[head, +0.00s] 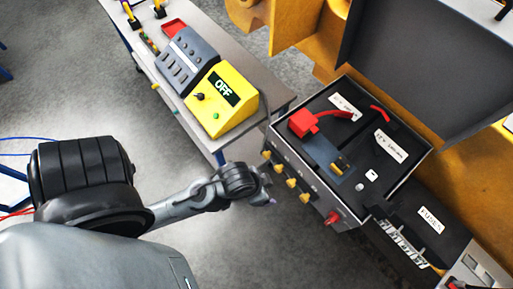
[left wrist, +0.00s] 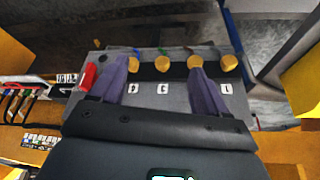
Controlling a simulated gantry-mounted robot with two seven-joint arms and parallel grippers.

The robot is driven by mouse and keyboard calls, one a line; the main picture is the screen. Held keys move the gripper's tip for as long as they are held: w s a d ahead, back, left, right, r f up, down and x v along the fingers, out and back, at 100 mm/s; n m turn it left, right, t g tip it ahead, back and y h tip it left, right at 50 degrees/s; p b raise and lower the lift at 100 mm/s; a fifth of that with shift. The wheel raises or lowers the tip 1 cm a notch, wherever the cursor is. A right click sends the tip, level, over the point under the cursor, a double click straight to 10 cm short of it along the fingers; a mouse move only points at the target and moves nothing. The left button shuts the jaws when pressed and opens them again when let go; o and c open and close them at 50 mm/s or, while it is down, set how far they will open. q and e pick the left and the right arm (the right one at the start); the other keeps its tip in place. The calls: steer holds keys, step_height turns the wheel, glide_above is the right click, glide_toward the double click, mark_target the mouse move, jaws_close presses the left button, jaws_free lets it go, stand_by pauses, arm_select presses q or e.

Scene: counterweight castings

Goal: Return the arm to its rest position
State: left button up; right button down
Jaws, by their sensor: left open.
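My left arm comes in from the left in the head view. Its gripper (head: 268,199) is in front of the front panel of a dark open control box (head: 352,207), low and apart from the yellow box. In the left wrist view the two purple-grey fingers of my left gripper (left wrist: 158,65) are spread apart with nothing between them. Beyond them is the grey panel with a row of yellow knobs (left wrist: 195,62) and a red knob (left wrist: 88,77). My right gripper is not in view.
A yellow box (head: 222,98) marked OFF stands on a bench (head: 268,86) at the upper middle. The control box's raised lid (head: 405,50) and orange structure (head: 490,170) lie on the right. Open grey floor (head: 70,80) is at the left.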

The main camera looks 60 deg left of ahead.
arm_select(q)
steer(key=shift+s+a+g+y, duration=0.15)
steer(key=shift+s+a+g, duration=0.1)
steer(key=shift+s+a, duration=0.25)
steer(key=shift+s+a+g+y, duration=0.15)
steer(key=shift+s+a+g, duration=0.1)
steer(key=shift+s, duration=0.3)
step_height(320, 180, up, 13)
steer(key=p, duration=1.3)
